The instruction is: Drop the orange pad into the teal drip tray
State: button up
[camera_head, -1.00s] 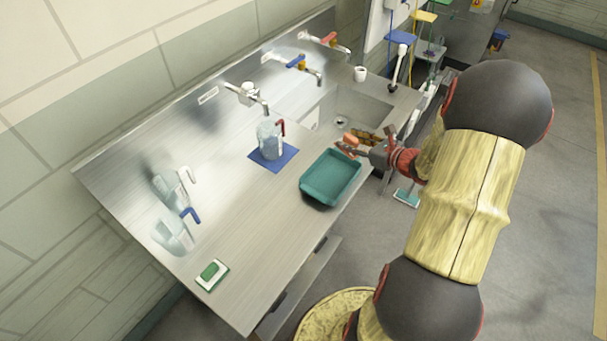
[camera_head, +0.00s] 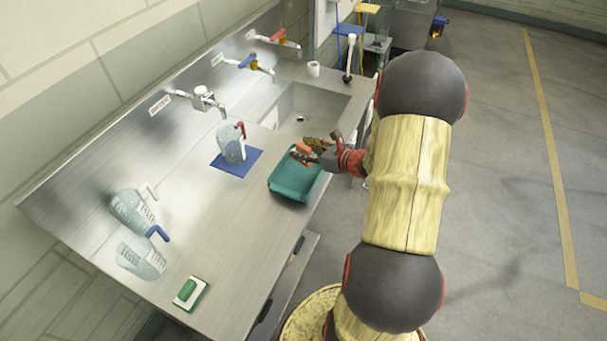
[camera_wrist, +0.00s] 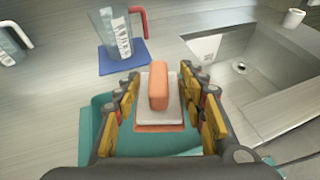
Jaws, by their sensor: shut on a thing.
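The orange pad (camera_wrist: 160,85) has an orange grip block on a white plate with an orange layer below. My gripper (camera_wrist: 161,74) is shut on it, with fingers on both sides. In the head view, my gripper (camera_head: 306,152) holds it above the far end of the teal drip tray (camera_head: 284,187), partly hiding that end. The wrist view shows the teal tray (camera_wrist: 97,118) below the pad, largely hidden by the fingers and the pad. The height between pad and tray is hard to tell.
A clear jug with a red handle (camera_head: 231,146) stands on a blue mat (camera_head: 250,157) left of the tray. The sink (camera_head: 318,103) lies behind. A green-and-white pad (camera_head: 190,294) and two jugs with white (camera_head: 133,210) and blue (camera_head: 138,258) handles are at the left.

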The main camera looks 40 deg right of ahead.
jog(key=o, duration=1.3)
jog(key=shift+o, duration=0.2)
jog(key=v, duration=1.2)
